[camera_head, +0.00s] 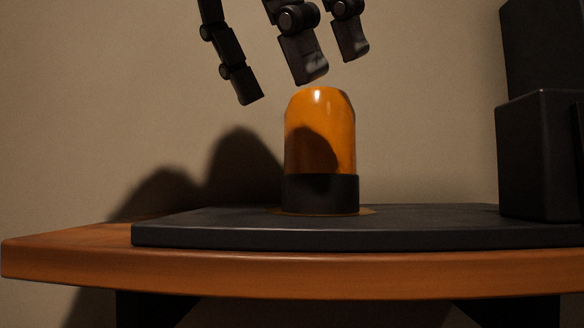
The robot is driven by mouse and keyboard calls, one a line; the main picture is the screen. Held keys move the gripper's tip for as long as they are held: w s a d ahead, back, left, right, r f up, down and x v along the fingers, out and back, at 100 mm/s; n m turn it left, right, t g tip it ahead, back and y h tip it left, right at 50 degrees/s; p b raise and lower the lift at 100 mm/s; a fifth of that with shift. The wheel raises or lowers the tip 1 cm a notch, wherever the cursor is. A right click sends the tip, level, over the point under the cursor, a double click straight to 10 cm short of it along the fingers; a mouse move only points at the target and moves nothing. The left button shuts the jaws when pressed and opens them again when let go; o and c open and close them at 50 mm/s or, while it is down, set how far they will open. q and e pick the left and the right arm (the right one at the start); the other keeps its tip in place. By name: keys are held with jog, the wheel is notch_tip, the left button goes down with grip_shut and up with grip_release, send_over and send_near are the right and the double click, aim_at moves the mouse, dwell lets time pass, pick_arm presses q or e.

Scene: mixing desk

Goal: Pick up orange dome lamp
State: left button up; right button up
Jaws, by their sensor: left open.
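The orange dome lamp (320,130) stands upright near the middle of the view. It has a glossy orange dome on a black base, and a dark shadow falls across the dome's front. My left gripper (292,82) comes in from the top edge, with its dark jointed fingers spread and pointing down. It is open and empty. My right gripper is not in view.
The lamp stands on a flat black slab (200,232) on a wooden table (60,262) with a curved front edge. A tall black block (537,150) stands on the right. A plain beige wall is behind.

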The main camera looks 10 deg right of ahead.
aim_at(320, 135)
pick_arm(q)
jog(key=shift+s+d+f, duration=0.65)
jog(key=shift+s+f, duration=0.15)
jog(key=shift+f, duration=0.05)
jog(key=shift+w+d+f, duration=0.15)
jog(key=shift+f, duration=0.1)
jog(key=w+d+f, duration=0.1)
jog(key=w+f, duration=0.1)
jog(key=f, duration=0.1)
jog(key=shift+w+d, duration=0.15)
jog(key=shift+d, duration=0.2)
jog(key=shift+d+f, duration=0.25)
jog(key=shift+f, duration=0.1)
jog(key=c, duration=1.4)
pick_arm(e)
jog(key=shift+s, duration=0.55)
pick_arm(q)
jog(key=shift+r, duration=0.1)
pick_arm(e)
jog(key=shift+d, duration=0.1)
